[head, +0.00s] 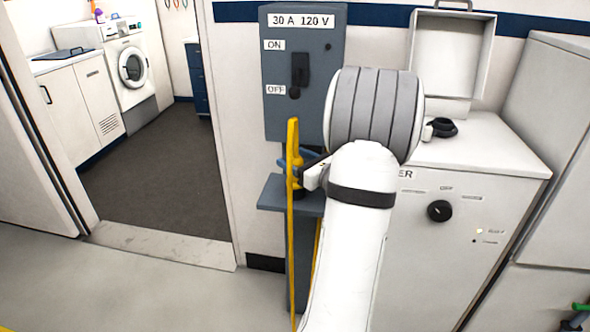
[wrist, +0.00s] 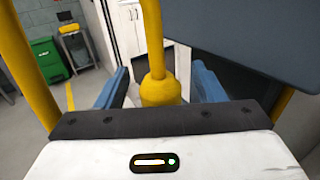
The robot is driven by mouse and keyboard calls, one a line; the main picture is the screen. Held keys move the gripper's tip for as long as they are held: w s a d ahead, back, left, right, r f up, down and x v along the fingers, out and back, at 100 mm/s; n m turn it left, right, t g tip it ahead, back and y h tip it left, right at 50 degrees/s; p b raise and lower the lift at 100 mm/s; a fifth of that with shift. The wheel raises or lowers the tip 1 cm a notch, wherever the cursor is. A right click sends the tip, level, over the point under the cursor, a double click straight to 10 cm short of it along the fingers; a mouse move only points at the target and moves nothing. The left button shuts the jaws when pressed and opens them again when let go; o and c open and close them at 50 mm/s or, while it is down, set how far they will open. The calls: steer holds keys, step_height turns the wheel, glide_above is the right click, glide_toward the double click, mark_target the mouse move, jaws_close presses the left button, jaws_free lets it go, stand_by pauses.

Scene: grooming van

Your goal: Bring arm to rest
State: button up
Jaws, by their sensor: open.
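My arm (head: 350,235) reaches up in front of the grey power box in the head view. My gripper (head: 298,168) is beside a yellow upright cable, partly hidden behind it and the arm. In the wrist view the blue fingers of my gripper (wrist: 160,75) stand apart, one on each side of a yellow plug-like piece (wrist: 162,92) with a yellow cord rising from it. There is a visible gap on both sides, so the fingers look clear of it. The plug's lower end is hidden by my gripper body.
The power box (head: 293,115), marked 30 A 120 V, has a black lever (head: 300,70). A grey shelf (head: 270,194) sits under it. A white cabinet (head: 475,210) with a black knob stands right, its lidded top close to my arm. A doorway opens left; the floor (head: 150,290) there is clear.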

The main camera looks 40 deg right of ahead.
step_height(320, 180, up, 6)
steer(key=shift+r+p, duration=0.1)
steer(key=shift+p, duration=0.25)
steer(key=shift+a, duration=0.1)
steer(key=a+r+n+g+y+p, duration=0.1)
steer(key=a+n+g+y+p, duration=0.2)
steer(key=a, duration=0.5)
steer(key=a+n+g+y, duration=0.2)
steer(key=a+n+y, duration=0.1)
steer(key=a+n, duration=0.4)
steer(key=s+a+n+g+p, duration=0.2)
steer(key=s+a+n+g, duration=0.2)
steer(key=a, duration=0.3)
steer(key=s+a+n+g+p, duration=0.1)
steer(key=s+a+n+g, duration=0.3)
steer(key=a, duration=0.4)
steer(key=s+a+r+n+g+h+p, duration=0.1)
steer(key=s+n+h+p, duration=0.3)
steer(key=n, duration=1.2)
steer(key=shift+s+a+r+n+g+h+p, duration=0.5)
steer(key=shift+s+h, duration=1.6)
steer(key=shift+s, duration=1.8)
steer(key=shift+d+f, duration=0.1)
steer(key=shift+f, duration=0.05)
